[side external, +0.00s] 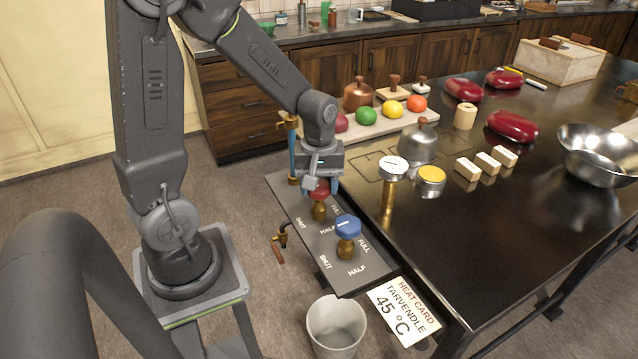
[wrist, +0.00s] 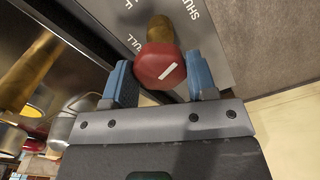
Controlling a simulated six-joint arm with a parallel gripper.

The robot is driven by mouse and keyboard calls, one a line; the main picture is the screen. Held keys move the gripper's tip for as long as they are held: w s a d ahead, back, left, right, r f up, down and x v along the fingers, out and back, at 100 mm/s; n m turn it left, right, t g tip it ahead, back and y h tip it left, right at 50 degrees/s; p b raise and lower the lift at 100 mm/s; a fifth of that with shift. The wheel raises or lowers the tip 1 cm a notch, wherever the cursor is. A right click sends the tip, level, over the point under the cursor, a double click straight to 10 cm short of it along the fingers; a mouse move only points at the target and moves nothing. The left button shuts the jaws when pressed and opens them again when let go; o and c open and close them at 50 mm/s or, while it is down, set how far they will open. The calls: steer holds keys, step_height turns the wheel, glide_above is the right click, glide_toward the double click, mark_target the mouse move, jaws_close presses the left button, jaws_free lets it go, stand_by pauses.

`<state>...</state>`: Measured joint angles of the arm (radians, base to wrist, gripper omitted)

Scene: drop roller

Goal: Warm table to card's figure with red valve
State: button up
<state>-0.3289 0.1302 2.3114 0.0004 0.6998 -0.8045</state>
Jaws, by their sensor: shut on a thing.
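The red valve (side external: 319,191) stands on a brass stem on the grey panel at the table's left end. My gripper (side external: 320,187) is over it from above. In the wrist view the red valve knob (wrist: 160,66), with a white mark, sits between the two blue fingers of my gripper (wrist: 160,82), which is shut on it. The blue valve (side external: 347,228) stands nearer on the same panel. The heat card (side external: 403,311) reads "TARVENDLE 45 °C". A white-faced dial gauge (side external: 393,168) stands on a brass post at the dark table's (side external: 480,240) edge; its reading is too small to tell.
The panel (side external: 345,270) carries SHUT, HALF and FULL labels around each valve. A yellow-topped round piece (side external: 430,178), a metal dome (side external: 422,142) and several pale blocks (side external: 487,163) stand near the gauge. A bin (side external: 336,325) is on the floor below the panel.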

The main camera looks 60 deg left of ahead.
mark_target(319, 185)
steer(key=n, duration=1.3)
steer(key=shift+n, duration=0.4)
stand_by(0.3)
steer(key=o, duration=0.9)
step_height(319, 185, up, 14)
